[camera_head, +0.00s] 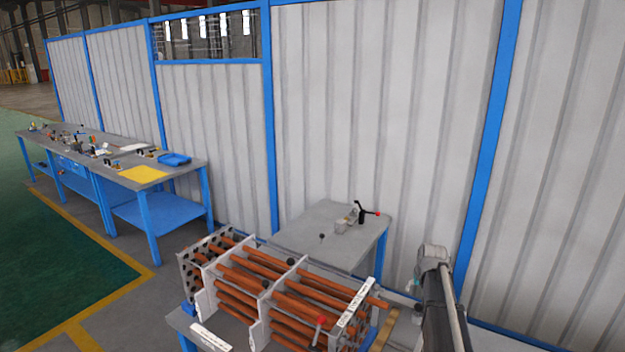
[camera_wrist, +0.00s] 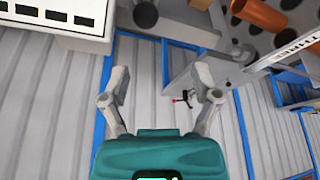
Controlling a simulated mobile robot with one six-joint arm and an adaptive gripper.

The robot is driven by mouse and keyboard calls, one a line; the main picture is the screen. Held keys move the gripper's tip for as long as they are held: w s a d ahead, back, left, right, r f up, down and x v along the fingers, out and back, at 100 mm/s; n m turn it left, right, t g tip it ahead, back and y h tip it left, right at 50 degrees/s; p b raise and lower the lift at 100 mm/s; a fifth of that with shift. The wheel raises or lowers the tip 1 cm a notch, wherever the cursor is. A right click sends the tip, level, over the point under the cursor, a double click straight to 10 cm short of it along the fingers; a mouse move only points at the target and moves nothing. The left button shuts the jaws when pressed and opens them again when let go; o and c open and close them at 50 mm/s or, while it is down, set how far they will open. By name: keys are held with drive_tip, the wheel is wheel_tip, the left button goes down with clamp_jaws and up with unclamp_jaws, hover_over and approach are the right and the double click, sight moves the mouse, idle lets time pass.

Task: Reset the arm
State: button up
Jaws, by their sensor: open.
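My gripper (camera_wrist: 160,97) shows in the wrist view with its two fingers spread apart and nothing between them. Beyond the fingers are the wall panels and a clamp with a red tip. In the head view, part of my arm shows at the lower right, and my gripper cannot be made out there. The flanged shell, a rack of orange-brown tubes held by grey plates (camera_head: 263,310), stands on a table at the bottom centre, left of my arm. In the wrist view an orange tube (camera_wrist: 258,15) and a perforated plate show at the upper right.
A small grey table (camera_head: 300,236) with a black, red-tipped clamp (camera_head: 366,212) stands behind the shell. A long workbench (camera_head: 185,168) with tools, a blue tray (camera_head: 174,159) and a yellow sheet (camera_head: 143,174) is at the left. Grey wall panels (camera_head: 400,120) close off the back. The green floor at left is clear.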

drive_tip(key=s+a+f+n+g+b, duration=0.1)
drive_tip(key=s+a+f+g+b, duration=0.1)
drive_tip(key=s+a, duration=0.8)
drive_tip(key=s+a+f+n+g+b, duration=0.1)
drive_tip(key=s+a+f+b, duration=0.3)
drive_tip(key=s+a, duration=0.7)
drive_tip(key=s+f+g, duration=0.1)
drive_tip(key=s+f, duration=0.1)
drive_tip(key=s, duration=0.1)
drive_tip(key=shift+y, duration=0.4)
drive_tip(key=shift+a, duration=0.1)
